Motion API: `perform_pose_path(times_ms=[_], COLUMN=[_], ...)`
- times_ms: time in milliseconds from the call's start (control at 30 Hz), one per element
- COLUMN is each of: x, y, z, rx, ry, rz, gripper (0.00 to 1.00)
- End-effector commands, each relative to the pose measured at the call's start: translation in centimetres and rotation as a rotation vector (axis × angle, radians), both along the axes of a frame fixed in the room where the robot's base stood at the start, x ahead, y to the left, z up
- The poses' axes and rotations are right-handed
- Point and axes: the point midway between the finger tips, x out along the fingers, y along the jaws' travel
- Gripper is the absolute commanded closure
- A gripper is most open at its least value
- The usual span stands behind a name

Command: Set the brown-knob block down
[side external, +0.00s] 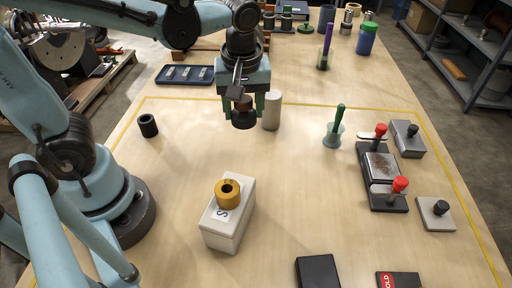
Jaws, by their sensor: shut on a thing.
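My gripper (244,103) is at the upper middle of the side external view, pointing down. Its green fingers are shut on the brown-knob block (244,120). The brown knob is between the fingers, and a dark, rounded body shows below them. The block looks upright and appears to hang above the table (190,165); the exact gap under it cannot be told. The fingers hide part of the knob.
A pale cylinder (272,112) stands just right of the held block. A white box (228,222) with a brass ring (228,193) is in front. A black cup (148,126) is left. A red-handled clamp fixture (383,168) is right. The middle table has free room.

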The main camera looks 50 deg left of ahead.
Motion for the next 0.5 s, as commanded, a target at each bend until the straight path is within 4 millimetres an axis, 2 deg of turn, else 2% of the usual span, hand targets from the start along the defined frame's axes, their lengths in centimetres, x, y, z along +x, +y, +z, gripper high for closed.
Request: perform_pose_path(times_ms=[33, 200, 333, 500], x=[0.0, -0.7, -1.4, -2.0], y=[2.1, 7.2, 9.9, 11.7], z=[0.0, 0.1, 0.1, 0.0], rx=[0.001, 0.004, 0.005, 0.006], ry=[0.0, -0.002, -0.003, -0.004], rz=[0.093, 0.349, 0.487, 0.579], gripper=[0.93, 0.93, 0.93, 0.93])
